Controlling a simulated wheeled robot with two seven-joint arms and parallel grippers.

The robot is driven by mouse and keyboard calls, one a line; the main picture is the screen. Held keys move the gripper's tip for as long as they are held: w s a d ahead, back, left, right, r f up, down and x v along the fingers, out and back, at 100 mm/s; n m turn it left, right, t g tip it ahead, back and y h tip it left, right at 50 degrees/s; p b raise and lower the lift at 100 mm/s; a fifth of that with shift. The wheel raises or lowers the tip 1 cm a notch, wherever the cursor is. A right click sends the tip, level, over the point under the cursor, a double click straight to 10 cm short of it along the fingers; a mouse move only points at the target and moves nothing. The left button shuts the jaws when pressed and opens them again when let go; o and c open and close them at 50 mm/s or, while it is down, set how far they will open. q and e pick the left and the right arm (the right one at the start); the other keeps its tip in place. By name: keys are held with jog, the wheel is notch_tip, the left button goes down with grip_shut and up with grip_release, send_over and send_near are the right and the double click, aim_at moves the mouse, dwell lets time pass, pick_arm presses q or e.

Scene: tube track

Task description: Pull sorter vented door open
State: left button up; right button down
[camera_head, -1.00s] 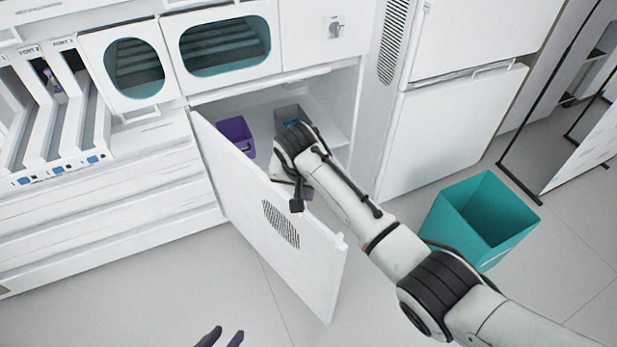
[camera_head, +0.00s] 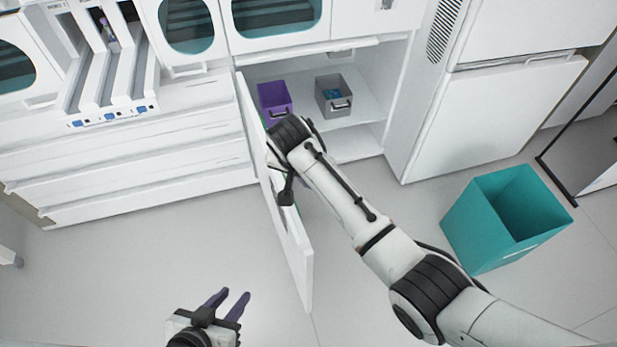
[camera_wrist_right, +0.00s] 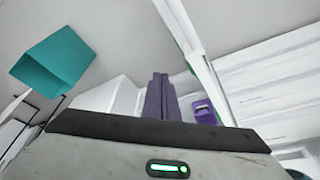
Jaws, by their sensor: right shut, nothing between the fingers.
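The white sorter door (camera_head: 298,262) stands wide open, swung out from its left hinge and seen nearly edge-on. Its vent is not clearly visible now. My right arm reaches to the inner side of the door, and its wrist overlaps the door in the head view. The right gripper's fingers are hidden there. In the right wrist view my right gripper (camera_wrist_right: 160,78) is shut and empty, with the door (camera_wrist_right: 190,45) close to the right of the fingers; contact cannot be told. My left gripper (camera_head: 234,293) is open and empty, low in the head view, left of the door.
Inside the open compartment sit a purple bin (camera_head: 274,98) and a grey bin (camera_head: 335,94). A teal bin (camera_head: 478,237) stands on the floor at the right. White drawers (camera_head: 130,180) lie left of the door. The floor left of the door is clear.

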jog(key=v, duration=1)
